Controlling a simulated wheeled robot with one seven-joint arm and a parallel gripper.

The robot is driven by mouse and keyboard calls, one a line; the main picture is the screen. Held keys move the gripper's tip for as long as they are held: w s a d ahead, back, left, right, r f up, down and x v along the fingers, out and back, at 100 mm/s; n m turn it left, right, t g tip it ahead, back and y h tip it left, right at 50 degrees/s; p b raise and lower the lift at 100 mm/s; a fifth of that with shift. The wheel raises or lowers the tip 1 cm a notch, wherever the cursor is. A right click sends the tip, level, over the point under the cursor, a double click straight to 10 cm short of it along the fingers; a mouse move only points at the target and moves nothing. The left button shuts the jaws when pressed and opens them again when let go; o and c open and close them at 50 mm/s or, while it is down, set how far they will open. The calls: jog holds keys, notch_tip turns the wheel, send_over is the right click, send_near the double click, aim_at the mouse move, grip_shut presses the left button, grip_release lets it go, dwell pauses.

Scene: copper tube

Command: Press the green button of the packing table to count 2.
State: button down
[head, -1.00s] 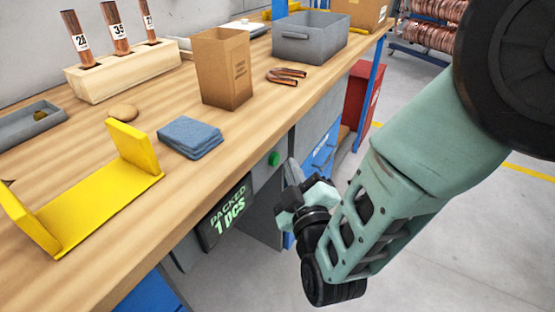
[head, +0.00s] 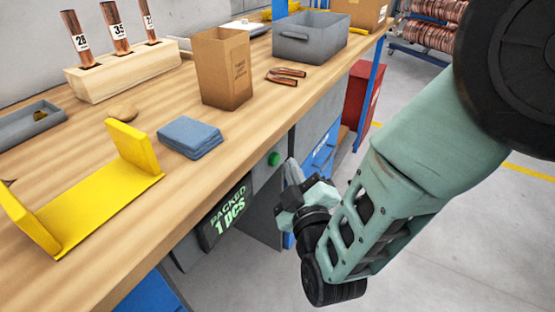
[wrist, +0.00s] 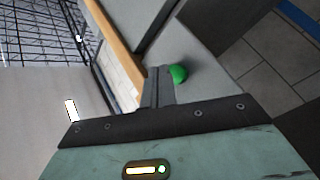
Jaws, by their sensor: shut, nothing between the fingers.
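The green button (head: 274,158) sits on the grey front panel below the edge of the packing table (head: 100,214). The counter display (head: 226,214) to its left on the table front reads "PACKED 1 PCS". My gripper (head: 291,172) is shut and empty, just right of the button in the head view. In the wrist view the shut fingers (wrist: 158,84) point at the panel, and the green button (wrist: 178,74) shows right beside their tips. I cannot tell whether the fingertips touch the button.
On the tabletop stand a yellow bracket (head: 100,200), blue cloths (head: 189,137), a cardboard box (head: 223,70), a grey bin (head: 310,38) and a wooden block (head: 120,75) holding copper tubes. The floor (head: 440,240) right of my arm is clear.

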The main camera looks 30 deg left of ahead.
jog(key=shift+a, duration=0.2)
jog(key=shift+a, duration=0.25)
jog(key=shift+a+b, duration=0.3)
jog(key=shift+a, duration=0.25)
dwell(0.9)
jog(key=shift+d, duration=0.95)
jog(key=shift+d, duration=0.15)
jog(key=d, duration=0.4)
jog(key=shift+s+d+b, duration=0.2)
jog(key=shift+d+b, duration=0.1)
jog(key=shift+d, duration=0.1)
dwell(0.6)
